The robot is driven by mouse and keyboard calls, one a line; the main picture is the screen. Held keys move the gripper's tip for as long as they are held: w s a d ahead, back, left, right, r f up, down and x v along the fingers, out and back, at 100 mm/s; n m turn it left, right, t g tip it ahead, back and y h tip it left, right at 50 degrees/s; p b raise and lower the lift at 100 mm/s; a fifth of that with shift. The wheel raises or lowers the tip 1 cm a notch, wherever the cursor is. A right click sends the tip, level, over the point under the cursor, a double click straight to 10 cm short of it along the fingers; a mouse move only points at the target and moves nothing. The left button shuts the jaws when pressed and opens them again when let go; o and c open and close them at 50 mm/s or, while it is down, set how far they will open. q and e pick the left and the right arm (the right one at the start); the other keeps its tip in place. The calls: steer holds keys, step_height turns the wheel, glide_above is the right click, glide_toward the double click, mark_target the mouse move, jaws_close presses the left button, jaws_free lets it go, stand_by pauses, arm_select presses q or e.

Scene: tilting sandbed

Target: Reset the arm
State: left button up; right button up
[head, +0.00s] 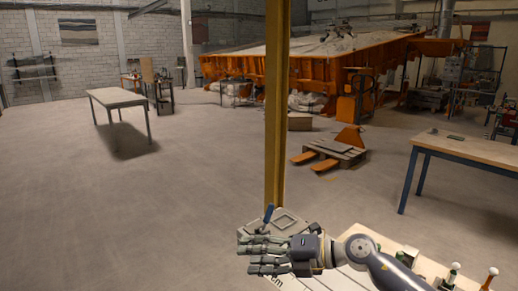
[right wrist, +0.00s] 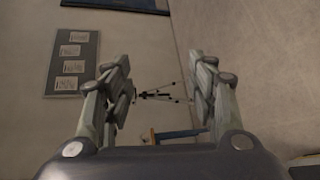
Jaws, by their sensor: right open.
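My right arm comes in from the lower right of the head view. Its gripper (head: 247,254) points left, above the near edge of a worktop. In the right wrist view the two fingers of this gripper (right wrist: 161,75) stand well apart, with nothing between them. The gripper is open and empty. My left arm and gripper are not in view.
A console top (head: 365,238) with knobs lies under my right arm. A yellow post (head: 277,120) rises just beyond the gripper. The orange sandbed (head: 330,68), a pallet jack (head: 335,152) and two tables stand farther off.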

step_height(320, 180, up, 5)
steer(key=s+a+m+t+y, duration=0.1)
steer(key=a+m+t+y, duration=0.15)
steer(key=m+t, duration=0.25)
steer(key=w+d+m+t+h, duration=0.1)
steer(key=d+m+t+h, duration=0.55)
steer(key=m+t, duration=0.4)
steer(key=s+d+f+m+g+h, duration=0.25)
steer(key=d+f+m+h, duration=0.25)
steer(key=d+f+m, duration=0.25)
steer(key=s+d+f+m+g+h, duration=0.2)
steer(key=s+d+f+m+h, duration=0.2)
steer(key=d+f+m+h, duration=0.25)
steer(key=s+d+f+m+g, duration=0.1)
steer(key=s+f+g, duration=0.35)
steer(key=s, duration=0.45)
steer(key=s+d+f+m+g+y, duration=0.1)
steer(key=s+f+m+g, duration=0.15)
steer(key=s+f, duration=0.5)
steer(key=s+d+f+g, duration=0.1)
steer(key=s+f+g, duration=0.35)
steer(key=s, duration=0.55)
step_height(320, 180, down, 26)
steer(key=s+g, duration=0.1)
steer(key=s, duration=0.1)
steer(key=s+d+f+g, duration=0.1)
steer(key=s+d+f, duration=0.2)
steer(key=s+f, duration=1.2)
steer(key=shift+s, duration=0.7)
